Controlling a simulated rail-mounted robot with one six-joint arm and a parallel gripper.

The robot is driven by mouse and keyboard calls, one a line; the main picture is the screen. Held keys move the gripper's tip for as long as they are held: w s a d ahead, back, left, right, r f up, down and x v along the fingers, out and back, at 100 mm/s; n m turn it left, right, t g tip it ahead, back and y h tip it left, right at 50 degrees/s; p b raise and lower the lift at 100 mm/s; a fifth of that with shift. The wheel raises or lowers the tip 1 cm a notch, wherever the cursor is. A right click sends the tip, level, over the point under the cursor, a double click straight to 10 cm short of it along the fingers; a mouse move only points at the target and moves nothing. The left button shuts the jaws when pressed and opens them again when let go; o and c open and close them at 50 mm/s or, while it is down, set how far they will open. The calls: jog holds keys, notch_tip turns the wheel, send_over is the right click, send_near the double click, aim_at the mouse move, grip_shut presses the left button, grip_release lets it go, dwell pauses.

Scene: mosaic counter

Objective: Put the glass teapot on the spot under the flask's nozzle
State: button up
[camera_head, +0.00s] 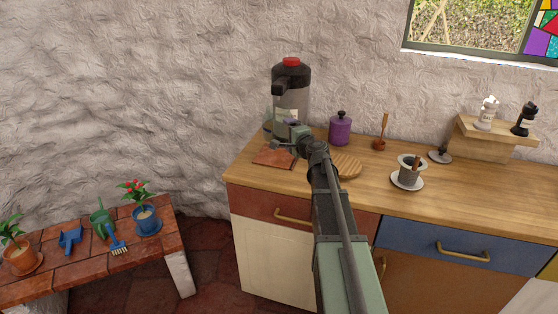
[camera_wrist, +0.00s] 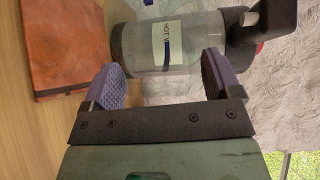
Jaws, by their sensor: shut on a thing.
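The flask (camera_head: 292,100) stands upright at the counter's back left, with a dark top, red button, clear labelled body and a nozzle facing the front left. It fills much of the wrist view (camera_wrist: 180,45). The teapot is hard to make out; a pale glassy patch (camera_head: 270,116) shows beside the flask. Its height above the tile is unclear.
A purple jar (camera_head: 340,130) stands right of the flask. A round wooden board (camera_head: 347,166) lies partly behind my arm. A grey cup on a saucer (camera_head: 408,183) stands farther right. A low bench (camera_head: 75,265) with plants is at left.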

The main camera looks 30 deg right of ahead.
notch_tip(320, 180, down, 8)
jog(key=b, duration=0.6)
jog(key=shift+f, duration=0.1)
jog(key=shift+r, duration=0.35)
jog(key=shift+f, duration=0.25)
jog(key=o, duration=0.9)
jog(key=shift+r, duration=0.15)
jog(key=shift+s+r+p, duration=0.15)
jog(key=shift+s+p, duration=0.05)
jog(key=shift+p, duration=0.1)
jog(key=s, duration=0.7)
jog(key=s+r+p, duration=0.1)
jog(key=s, duration=0.3)
jog(key=shift+s, duration=0.3)
